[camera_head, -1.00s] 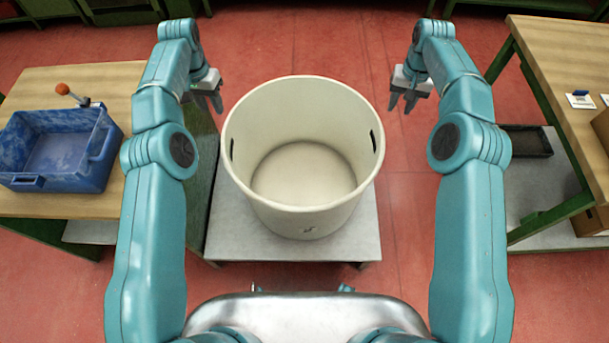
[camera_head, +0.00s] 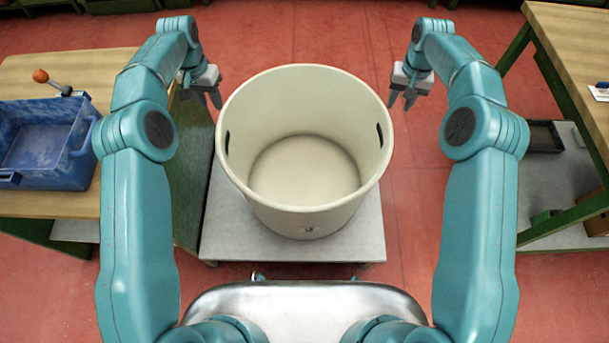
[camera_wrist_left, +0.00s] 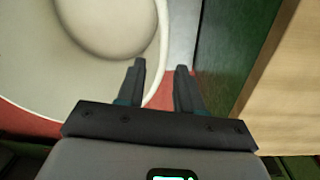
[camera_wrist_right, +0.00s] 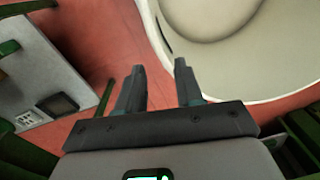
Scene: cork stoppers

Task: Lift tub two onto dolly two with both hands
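A large round cream tub (camera_head: 305,215) stands upright and looks empty on a low grey platform (camera_head: 225,235) in the middle of the head view. It has a dark hand slot in its left and right walls. My left gripper (camera_head: 216,98) is open and empty, to the left of the tub's rim and apart from it. My right gripper (camera_head: 401,100) is open and empty, to the right of the rim. The tub's rim also shows in the left wrist view (camera_wrist_left: 150,88) and the right wrist view (camera_wrist_right: 285,100). I cannot make out a dolly for certain.
A wooden workbench (camera_head: 60,205) on the left holds a blue crate (camera_head: 75,180) and an orange-knobbed tool (camera_head: 42,77). Another wooden bench (camera_head: 575,50) stands at the right, with a dark tray (camera_head: 543,137) on its lower shelf. Red floor lies open beyond the tub.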

